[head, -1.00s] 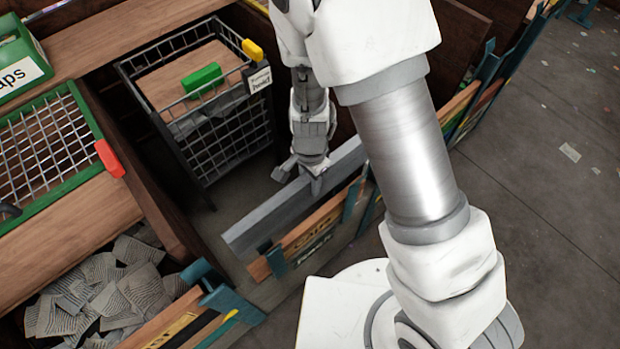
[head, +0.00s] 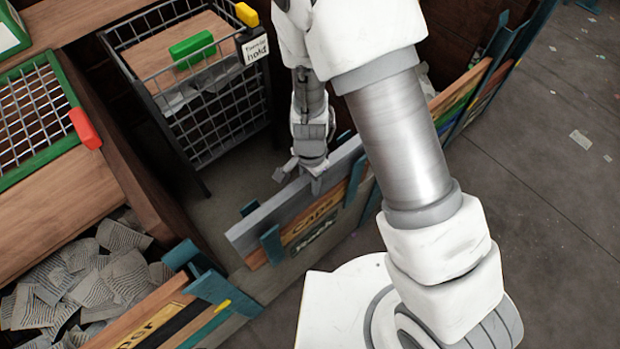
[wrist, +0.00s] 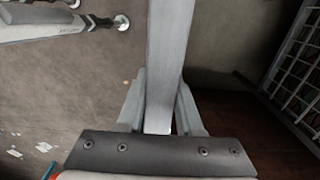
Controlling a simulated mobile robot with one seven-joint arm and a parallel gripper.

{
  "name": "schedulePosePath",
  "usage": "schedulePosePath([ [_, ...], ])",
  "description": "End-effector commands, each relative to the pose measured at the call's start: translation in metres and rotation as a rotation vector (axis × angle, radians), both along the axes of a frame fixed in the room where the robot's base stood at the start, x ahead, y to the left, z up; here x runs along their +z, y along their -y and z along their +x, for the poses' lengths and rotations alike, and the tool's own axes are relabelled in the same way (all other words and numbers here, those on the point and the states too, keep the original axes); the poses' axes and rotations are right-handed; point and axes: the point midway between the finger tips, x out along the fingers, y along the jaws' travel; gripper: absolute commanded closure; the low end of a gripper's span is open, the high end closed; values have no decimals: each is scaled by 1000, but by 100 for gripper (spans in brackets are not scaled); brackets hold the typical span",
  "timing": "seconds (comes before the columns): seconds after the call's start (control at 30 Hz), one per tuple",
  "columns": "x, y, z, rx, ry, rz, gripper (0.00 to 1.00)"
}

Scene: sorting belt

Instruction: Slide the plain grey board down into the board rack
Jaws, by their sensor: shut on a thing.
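The plain grey board (head: 262,224) is long and thin and stands on edge. My gripper (head: 316,178) is shut on its upper edge near the middle. In the wrist view the board (wrist: 166,50) runs between the two fingers (wrist: 160,112). The board rack (head: 270,245) has teal uprights, and a wooden plank lettered "Caps" (head: 312,222) stands in it. The grey board is just behind that plank, with one upright in front and another behind its left part. Its lower edge is hidden, so I cannot tell how deep it sits.
A black wire cart (head: 210,115) with a "hold" sign stands behind left. A bin of grey scraps (head: 85,280) is at the lower left, beside a green-rimmed wire basket (head: 40,110). Open grey floor (head: 550,190) lies to the right.

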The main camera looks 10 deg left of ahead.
Motion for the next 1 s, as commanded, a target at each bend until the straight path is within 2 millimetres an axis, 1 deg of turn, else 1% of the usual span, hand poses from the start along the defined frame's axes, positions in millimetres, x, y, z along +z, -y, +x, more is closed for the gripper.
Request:
schedulePosePath([
  [0.03,-5,0,1,0,1,2,100],
  [0.3,-3,0,1,-1,2,1,100],
  [0.47,-5,0,1,-1,2,1,100],
  [0.83,-19,0,1,-1,2,1,100],
  [0.87,-18,0,1,-1,2,1,63],
  [1.0,-17,0,1,-1,2,1,38],
])
